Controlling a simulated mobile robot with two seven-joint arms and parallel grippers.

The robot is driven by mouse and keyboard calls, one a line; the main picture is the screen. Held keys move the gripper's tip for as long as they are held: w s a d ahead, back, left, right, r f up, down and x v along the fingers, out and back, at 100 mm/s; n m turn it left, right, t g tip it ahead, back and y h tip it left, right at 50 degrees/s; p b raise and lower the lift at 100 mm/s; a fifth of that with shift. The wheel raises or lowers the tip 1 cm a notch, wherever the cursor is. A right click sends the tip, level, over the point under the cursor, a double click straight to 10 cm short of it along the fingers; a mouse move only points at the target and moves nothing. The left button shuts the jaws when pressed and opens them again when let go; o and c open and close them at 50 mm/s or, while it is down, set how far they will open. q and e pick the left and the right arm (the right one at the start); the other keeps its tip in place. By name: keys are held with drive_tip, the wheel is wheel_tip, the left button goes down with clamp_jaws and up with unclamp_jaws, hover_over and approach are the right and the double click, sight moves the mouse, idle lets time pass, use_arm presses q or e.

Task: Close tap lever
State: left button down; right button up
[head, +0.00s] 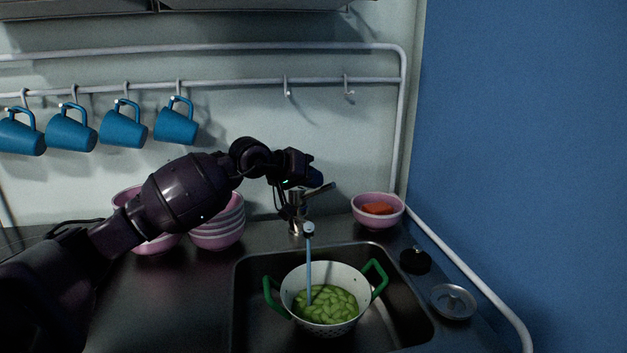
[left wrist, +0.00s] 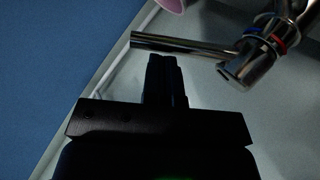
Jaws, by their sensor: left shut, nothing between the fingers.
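The chrome tap (head: 296,215) stands behind the sink, and a stream of water (head: 308,265) runs from its spout (head: 308,229). The tap lever (head: 325,188) points right and slightly up. In the left wrist view the lever (left wrist: 180,45) is a thin rod reaching left from the tap body (left wrist: 254,60). My left gripper (head: 317,178) is shut and empty, just above and behind the lever in the head view. Its closed fingertips (left wrist: 164,60) appear close to the lever in the left wrist view; I cannot tell whether they touch. My right gripper is not in view.
A white colander (head: 289,290) with green handles and green pods sits in the sink (head: 398,310). A pink bowl (head: 366,212) with a red sponge stands right of the tap. Stacked pink bowls (head: 220,238) are at left. Blue mugs (head: 122,129) hang behind. A blue wall (head: 520,150) bounds the right.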

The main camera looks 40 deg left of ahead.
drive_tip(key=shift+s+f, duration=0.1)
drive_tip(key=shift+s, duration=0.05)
use_arm(q)
drive_tip(key=shift+d+f+m+y+b, duration=0.35)
drive_tip(key=shift+d+f+y+b, duration=0.1)
drive_tip(key=shift+f+b, duration=0.15)
drive_tip(key=shift+d+f+m+y+b, duration=0.35)
drive_tip(key=shift+f+y+b, duration=0.1)
drive_tip(key=shift+f+b, duration=0.1)
drive_tip(key=shift+d+r+m+y+b, duration=0.1)
drive_tip(key=shift+d+m+y+b, duration=0.1)
drive_tip(key=shift+m+y+b, duration=0.5)
drive_tip(key=w+a+r+p+v, duration=0.1)
drive_tip(key=p+v, duration=0.5)
drive_tip(key=v, duration=0.6)
drive_tip(key=shift+r, duration=0.8)
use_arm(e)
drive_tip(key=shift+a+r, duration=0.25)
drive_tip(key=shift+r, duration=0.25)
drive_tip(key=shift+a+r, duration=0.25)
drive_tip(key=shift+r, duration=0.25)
